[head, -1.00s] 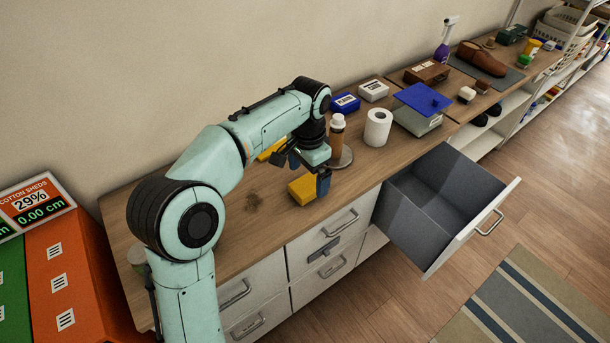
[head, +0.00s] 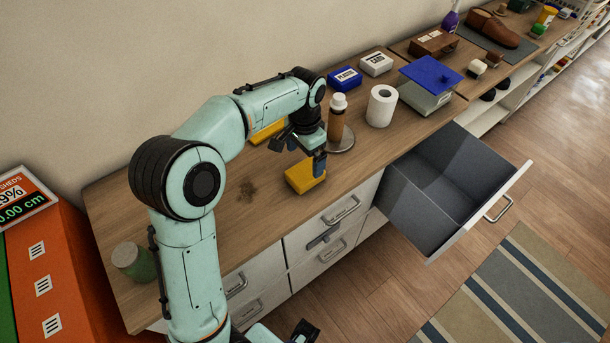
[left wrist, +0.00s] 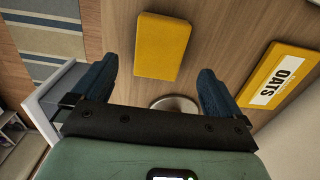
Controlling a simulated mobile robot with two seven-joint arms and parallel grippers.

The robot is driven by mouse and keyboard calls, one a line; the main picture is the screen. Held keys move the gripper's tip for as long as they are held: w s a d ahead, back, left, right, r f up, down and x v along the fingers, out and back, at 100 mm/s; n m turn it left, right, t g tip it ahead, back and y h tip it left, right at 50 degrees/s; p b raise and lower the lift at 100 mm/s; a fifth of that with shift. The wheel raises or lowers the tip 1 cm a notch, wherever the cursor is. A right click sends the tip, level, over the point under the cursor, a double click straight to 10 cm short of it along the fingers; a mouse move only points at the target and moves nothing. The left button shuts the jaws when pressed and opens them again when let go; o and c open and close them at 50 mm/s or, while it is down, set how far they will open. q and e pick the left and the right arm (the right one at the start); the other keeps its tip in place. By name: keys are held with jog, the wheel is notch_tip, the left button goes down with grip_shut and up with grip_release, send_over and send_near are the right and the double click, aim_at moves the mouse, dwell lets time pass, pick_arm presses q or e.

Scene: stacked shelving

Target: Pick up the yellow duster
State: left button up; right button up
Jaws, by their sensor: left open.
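The yellow duster (head: 301,180) is a plain yellow block lying on the wooden counter near its front edge. It also shows in the left wrist view (left wrist: 162,47), ahead of and between the fingers. My left gripper (head: 319,165) is over the duster's right side in the head view, its fingers partly hiding it. In the left wrist view the left gripper (left wrist: 158,72) is open and empty, its two blue fingers spread wide. Whether it touches the duster, I cannot tell. A dark end piece of what looks like my right gripper (head: 303,330) shows at the bottom edge.
A yellow oats box (left wrist: 282,75) lies behind the duster. A brown bottle (head: 337,120), round metal plate (head: 345,140) and paper roll (head: 381,106) stand close to the gripper. An open grey drawer (head: 440,185) juts out at right. The counter left of the duster is mostly clear.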

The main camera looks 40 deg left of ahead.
aim_at(305, 171)
pick_arm(q)
jog(key=shift+f, duration=2.75)
jog(key=c, duration=1.1)
